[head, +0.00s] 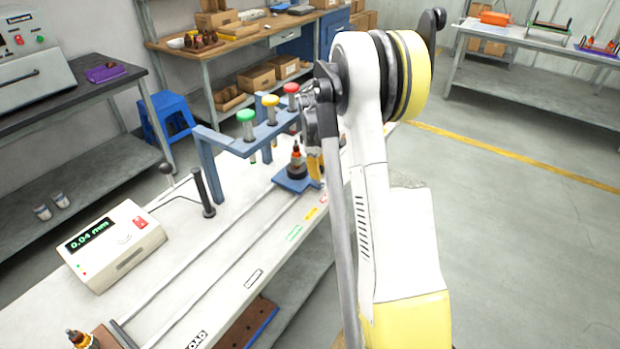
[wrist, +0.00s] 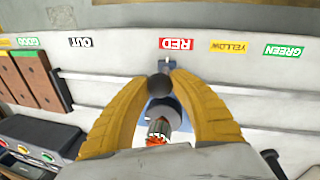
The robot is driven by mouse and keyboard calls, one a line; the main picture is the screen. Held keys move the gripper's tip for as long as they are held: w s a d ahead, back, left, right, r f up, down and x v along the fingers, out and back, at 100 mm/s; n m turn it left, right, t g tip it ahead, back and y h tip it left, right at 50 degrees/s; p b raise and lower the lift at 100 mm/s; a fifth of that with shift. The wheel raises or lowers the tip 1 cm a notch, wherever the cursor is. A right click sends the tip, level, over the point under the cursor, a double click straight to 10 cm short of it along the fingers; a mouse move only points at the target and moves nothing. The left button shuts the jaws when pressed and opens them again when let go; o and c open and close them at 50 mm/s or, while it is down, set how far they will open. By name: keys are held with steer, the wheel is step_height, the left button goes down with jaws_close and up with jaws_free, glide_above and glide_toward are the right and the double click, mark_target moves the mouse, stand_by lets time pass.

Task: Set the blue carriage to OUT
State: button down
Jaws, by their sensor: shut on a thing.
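The blue carriage (head: 297,181) sits on the two rails of the white bench, at the RED label. It bears an armature (head: 296,160) with a dark base and copper-orange top. In the wrist view the carriage (wrist: 151,106) shows partly between my yellow fingers, with its small pointer below the RED label (wrist: 176,44). My gripper (wrist: 160,84) is shut on the carriage's black ball knob (wrist: 159,87). In the head view my gripper (head: 314,160) is partly hidden by my arm. The OUT label (wrist: 81,42) lies left of RED in the wrist view, between GOOD and RED.
A blue frame (head: 205,146) with green, yellow and red plungers stands over the rails beside the carriage. A gauge box (head: 112,245) reading 0.04 mm and a lever (head: 203,192) stand on the bench. In the wrist view, the rails (wrist: 105,78) towards OUT look clear.

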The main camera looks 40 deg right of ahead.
steer(key=w+d, duration=0.2)
steer(key=d, duration=0.4)
steer(key=w+d+p, duration=0.1)
steer(key=w+d, duration=0.1)
steer(key=d, duration=0.3)
steer(key=w+d+p, duration=0.1)
steer(key=d, duration=0.5)
steer(key=shift+w+d, duration=0.35)
steer(key=shift+w, duration=0.05)
steer(key=shift+w+d, duration=0.1)
steer(key=shift+d, duration=0.15)
steer(key=shift+r, duration=0.1)
steer(key=c, duration=1.4)
jaws_free()
steer(key=shift+c, duration=0.2)
steer(key=o, duration=0.4)
steer(key=shift+d, duration=0.15)
steer(key=shift+c, duration=0.2)
step_height(320, 180, up, 12)
steer(key=s+a, duration=0.1)
steer(key=a, duration=0.1)
steer(key=shift+f, duration=0.2)
